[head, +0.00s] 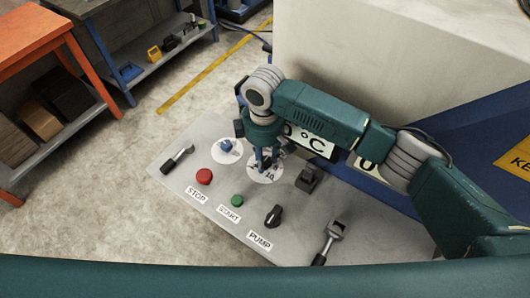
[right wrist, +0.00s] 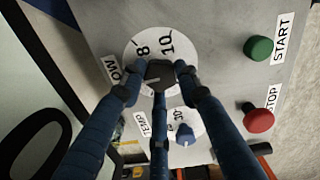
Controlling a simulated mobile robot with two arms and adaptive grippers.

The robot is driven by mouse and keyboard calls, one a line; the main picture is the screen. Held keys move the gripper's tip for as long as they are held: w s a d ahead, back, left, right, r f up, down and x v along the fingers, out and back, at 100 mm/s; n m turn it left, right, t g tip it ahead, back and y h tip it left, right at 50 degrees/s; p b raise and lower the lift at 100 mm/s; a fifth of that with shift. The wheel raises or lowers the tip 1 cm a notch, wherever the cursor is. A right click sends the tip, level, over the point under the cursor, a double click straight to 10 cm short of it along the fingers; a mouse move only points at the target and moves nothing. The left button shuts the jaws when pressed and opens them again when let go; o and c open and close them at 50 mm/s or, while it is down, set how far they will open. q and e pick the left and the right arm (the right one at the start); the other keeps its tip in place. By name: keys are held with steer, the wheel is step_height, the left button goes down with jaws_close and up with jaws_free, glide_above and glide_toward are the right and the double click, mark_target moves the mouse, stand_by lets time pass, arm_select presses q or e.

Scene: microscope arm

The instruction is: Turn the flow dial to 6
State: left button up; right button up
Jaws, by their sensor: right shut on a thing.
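The flow dial is a white disc (head: 262,178) with black numbers on the grey panel. In the right wrist view its disc (right wrist: 137,53) shows 8 and 10, and its label, partly hidden, ends in OW. Its dark knob (right wrist: 160,70) has a pale pointer line, which points down and left in that view, away from the 8 and 10. My right gripper (head: 266,164) is over the dial, its fingers (right wrist: 160,75) shut around the knob. The fingers hide the other numbers, so I cannot read the setting. My left gripper is not in view.
A temperature dial with a blue knob (head: 226,146) sits close beside. The panel (head: 190,200) also bears a red STOP button (head: 204,176), a green START button (head: 237,200), a black PUMP knob (head: 273,215) and levers (head: 177,158). A pale housing (head: 400,50) rises behind.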

steer(key=shift+a, duration=0.25)
steer(key=o, duration=1.1)
steer(key=shift+a, duration=0.1)
step_height(320, 180, up, 12)
steer(key=shift+f, duration=0.1)
